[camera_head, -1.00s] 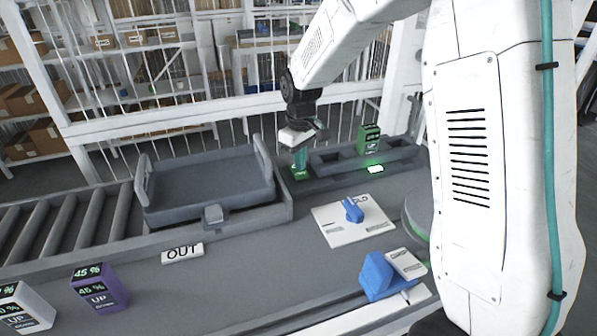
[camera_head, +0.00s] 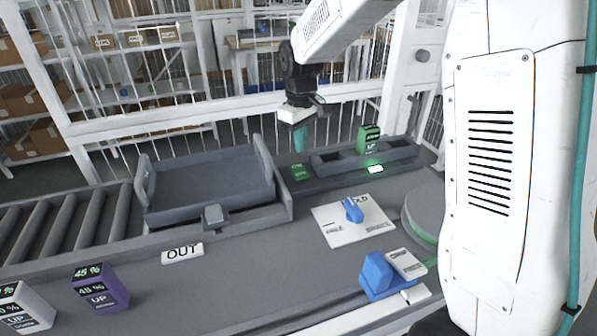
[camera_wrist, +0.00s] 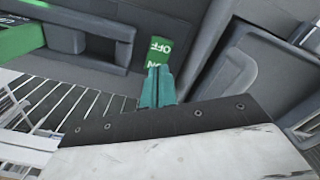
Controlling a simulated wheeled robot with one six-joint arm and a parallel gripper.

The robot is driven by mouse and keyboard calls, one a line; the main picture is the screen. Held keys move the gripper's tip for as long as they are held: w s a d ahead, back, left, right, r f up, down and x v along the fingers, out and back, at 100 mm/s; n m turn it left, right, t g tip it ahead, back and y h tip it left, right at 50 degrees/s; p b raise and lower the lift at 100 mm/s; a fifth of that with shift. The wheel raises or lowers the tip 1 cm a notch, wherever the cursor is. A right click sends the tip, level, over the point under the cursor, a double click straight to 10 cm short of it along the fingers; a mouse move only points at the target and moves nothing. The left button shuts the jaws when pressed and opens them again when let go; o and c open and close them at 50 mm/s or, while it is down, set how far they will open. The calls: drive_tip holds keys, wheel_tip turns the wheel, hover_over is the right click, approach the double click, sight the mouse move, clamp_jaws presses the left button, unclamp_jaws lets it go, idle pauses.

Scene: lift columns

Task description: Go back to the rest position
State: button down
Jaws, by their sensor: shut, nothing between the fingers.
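My gripper (camera_head: 300,134) hangs from the arm above the back edge of the bench, its teal fingers pointing down. The fingers are together with nothing between them. They are above and apart from a small green switch plate (camera_head: 301,172).
A grey tray (camera_head: 212,218) sits left of the switch. A green box (camera_head: 368,138) stands in a grey rack on the right. A blue lever (camera_head: 353,209), a blue block (camera_head: 376,273) and a purple box (camera_head: 99,289) are on the bench. A white-barred fence is behind.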

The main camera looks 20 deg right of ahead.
drive_tip(key=shift+s+m, duration=0.2)
drive_tip(key=shift+m, duration=0.1)
drive_tip(key=s+d+r+m, duration=0.1)
drive_tip(key=s+r, duration=0.2)
drive_tip(key=s, duration=0.8)
drive_tip(key=s+d+r+m+t, duration=0.1)
drive_tip(key=s+r+m, duration=0.1)
drive_tip(key=s, duration=1)
drive_tip(key=s+d+r+m, duration=0.1)
drive_tip(key=s+r, duration=0.3)
drive_tip(key=s, duration=0.7)
drive_tip(key=shift+s+m, duration=0.3)
drive_tip(key=shift+m, duration=0.4)
drive_tip(key=shift+d+r, duration=0.1)
